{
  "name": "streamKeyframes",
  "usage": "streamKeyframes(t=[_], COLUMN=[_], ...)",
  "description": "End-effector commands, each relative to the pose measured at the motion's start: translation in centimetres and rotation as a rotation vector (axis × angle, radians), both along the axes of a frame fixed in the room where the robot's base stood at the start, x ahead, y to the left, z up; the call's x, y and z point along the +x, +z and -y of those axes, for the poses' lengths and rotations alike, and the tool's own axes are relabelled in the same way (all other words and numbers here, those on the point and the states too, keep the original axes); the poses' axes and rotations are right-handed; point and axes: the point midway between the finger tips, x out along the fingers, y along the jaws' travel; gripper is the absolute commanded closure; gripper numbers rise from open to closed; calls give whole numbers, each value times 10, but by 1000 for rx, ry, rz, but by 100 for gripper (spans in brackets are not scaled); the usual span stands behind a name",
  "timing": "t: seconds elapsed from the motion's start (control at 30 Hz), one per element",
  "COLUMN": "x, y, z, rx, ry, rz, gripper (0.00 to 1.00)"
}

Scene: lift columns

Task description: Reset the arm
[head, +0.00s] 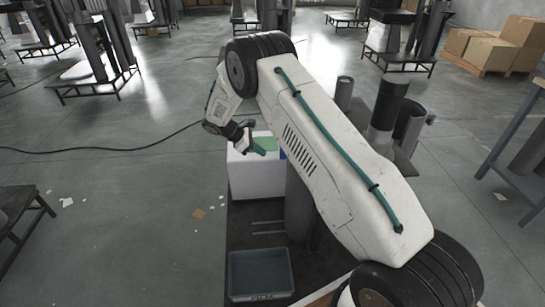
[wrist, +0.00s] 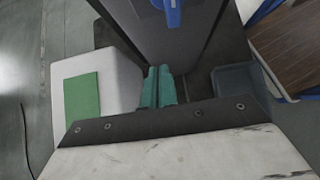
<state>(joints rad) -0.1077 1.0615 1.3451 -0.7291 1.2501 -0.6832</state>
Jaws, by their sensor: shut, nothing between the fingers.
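My gripper (head: 257,148) hangs at the end of my bent white arm in the head view, above or beside a white block with a green top. Its teal fingers are together and empty in the wrist view (wrist: 158,88). The arm arches over the middle of the head view and hides part of what lies behind it. The white block (head: 256,180) also shows at the left of the wrist view (wrist: 119,88), with a flat green pad (wrist: 82,97) on it. I cannot tell whether the fingertips touch the block.
A grey open tray (head: 261,275) sits on the dark floor plate in front; it looks empty. Low black stands with columns (head: 97,75) stand around the hall. Cardboard boxes (head: 497,45) are stacked at back right. A cable (head: 100,151) crosses the floor, left. Much floor is clear.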

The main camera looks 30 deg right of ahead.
Motion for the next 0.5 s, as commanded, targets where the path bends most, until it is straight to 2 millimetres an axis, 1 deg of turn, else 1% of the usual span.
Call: streamKeyframes(t=[0.03, 0.1, 0.2, 0.33, 0.5], x=[3, 6, 8, 9, 10], y=[8, 15, 22, 27, 27], z=[-7, -13, -20, -23, -22], rx=[0, 1, 0, 1, 1], ry=[2, 1, 0, -1, -4], rz=[4, 3, 2, 0, 1], gripper=[100, 100, 100, 100, 100])
